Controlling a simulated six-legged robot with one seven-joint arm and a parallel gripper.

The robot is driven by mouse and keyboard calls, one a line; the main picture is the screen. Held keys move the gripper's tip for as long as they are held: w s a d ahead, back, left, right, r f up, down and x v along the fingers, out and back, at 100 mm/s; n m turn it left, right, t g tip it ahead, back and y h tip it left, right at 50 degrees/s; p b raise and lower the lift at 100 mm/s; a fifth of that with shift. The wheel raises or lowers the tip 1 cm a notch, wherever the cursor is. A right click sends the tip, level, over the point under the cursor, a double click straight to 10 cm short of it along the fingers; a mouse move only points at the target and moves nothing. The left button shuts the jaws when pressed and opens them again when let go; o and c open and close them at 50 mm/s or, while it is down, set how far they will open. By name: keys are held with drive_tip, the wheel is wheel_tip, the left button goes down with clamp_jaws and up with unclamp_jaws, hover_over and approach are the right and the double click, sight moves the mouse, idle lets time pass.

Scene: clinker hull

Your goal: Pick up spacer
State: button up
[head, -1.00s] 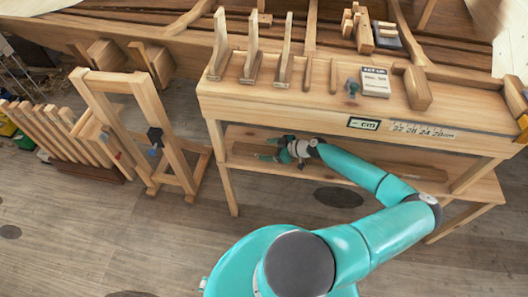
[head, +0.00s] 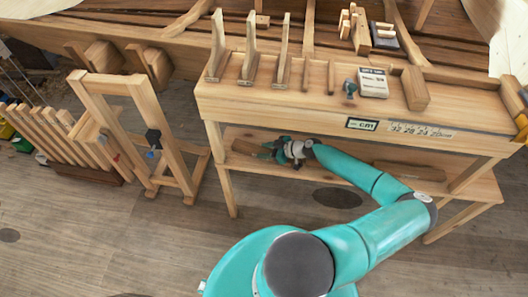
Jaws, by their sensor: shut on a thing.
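The spacer (head: 247,147) looks like a short wooden piece at the left end of the bench's lower shelf (head: 345,172). The fingers hide that end of the piece. I cannot tell whether the piece rests on the shelf or is lifted a little.
The bench top (head: 300,100) overhangs the gripper closely. Another wooden piece (head: 410,171) lies on the shelf to the right. A wooden trestle (head: 130,90) stands left; the floor in front is clear.

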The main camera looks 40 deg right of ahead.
sight(265, 148)
wheel_tip(265, 148, up, 2)
drive_tip(key=shift+s+a+r, duration=0.35)
drive_tip(key=shift+a+r, duration=0.1)
drive_tip(key=shift+r, duration=0.3)
drive_tip(key=s+a, duration=1)
drive_tip(key=a, duration=0.3)
drive_tip(key=shift+s+a, duration=0.15)
